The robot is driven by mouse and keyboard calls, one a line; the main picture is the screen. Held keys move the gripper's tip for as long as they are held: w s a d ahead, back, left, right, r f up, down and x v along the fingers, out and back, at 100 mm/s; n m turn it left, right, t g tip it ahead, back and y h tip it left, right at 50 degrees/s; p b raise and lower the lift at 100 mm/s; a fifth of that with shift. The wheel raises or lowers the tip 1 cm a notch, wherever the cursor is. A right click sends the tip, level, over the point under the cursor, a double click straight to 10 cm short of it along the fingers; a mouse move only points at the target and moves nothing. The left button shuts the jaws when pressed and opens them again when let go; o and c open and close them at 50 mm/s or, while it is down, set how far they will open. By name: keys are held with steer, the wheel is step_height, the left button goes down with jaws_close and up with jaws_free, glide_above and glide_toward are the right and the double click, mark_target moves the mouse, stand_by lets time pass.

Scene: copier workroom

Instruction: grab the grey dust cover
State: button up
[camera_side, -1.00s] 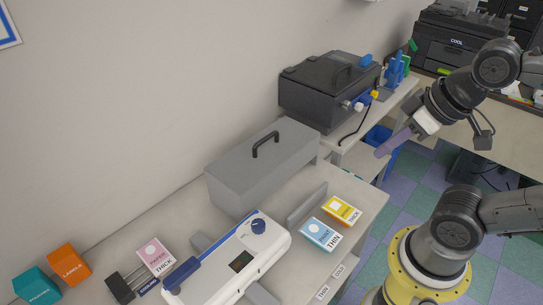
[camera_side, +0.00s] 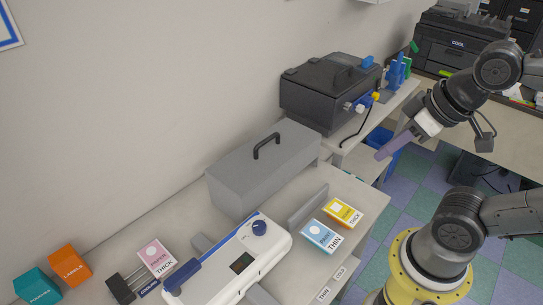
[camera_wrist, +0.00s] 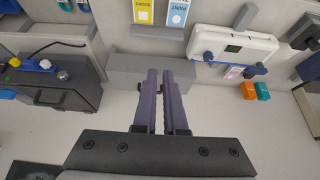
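The grey dust cover (camera_side: 262,172) is a long grey box shape with a black handle (camera_side: 266,146) on top. It stands on the pale bench against the wall, behind the white machine. In the wrist view the dust cover (camera_wrist: 122,70) lies beyond my fingertips, and the fingers hide part of it. My gripper (camera_side: 381,154) is in the air to the right of the cover in the side view, apart from it. In the wrist view my gripper (camera_wrist: 161,72) has two purple fingers with a narrow empty gap between them. It holds nothing.
A black machine (camera_side: 330,92) stands right of the cover on another bench. The white machine (camera_side: 230,262) with a blue knob is in front. A grey upright plate (camera_side: 307,208), blue (camera_side: 319,236) and yellow (camera_side: 343,212) packs are nearby. Orange and teal boxes stand far left.

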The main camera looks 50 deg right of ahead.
steer(key=o, duration=0.3)
steer(key=w+r+m, duration=0.7)
steer(key=w+m, duration=0.1)
steer(key=m, duration=0.2)
steer(key=m+g+h, duration=0.1)
steer(key=m+g, duration=0.3)
steer(key=m, duration=0.3)
glide_above(267, 139)
steer(key=s, duration=0.1)
steer(key=f, duration=1.7)
steer(key=shift+a, duration=0.4)
steer(key=shift+w+d+f, duration=0.15)
steer(key=shift+w+f, duration=0.05)
steer(key=shift+f, duration=0.8)
steer(key=shift+w+d+f, duration=0.15)
steer(key=shift+d+f, duration=0.05)
steer(key=shift+f, duration=0.85)
steer(key=shift+w+d+f, duration=0.15)
steer(key=shift+w+f, duration=0.05)
steer(key=shift+f, duration=0.8)
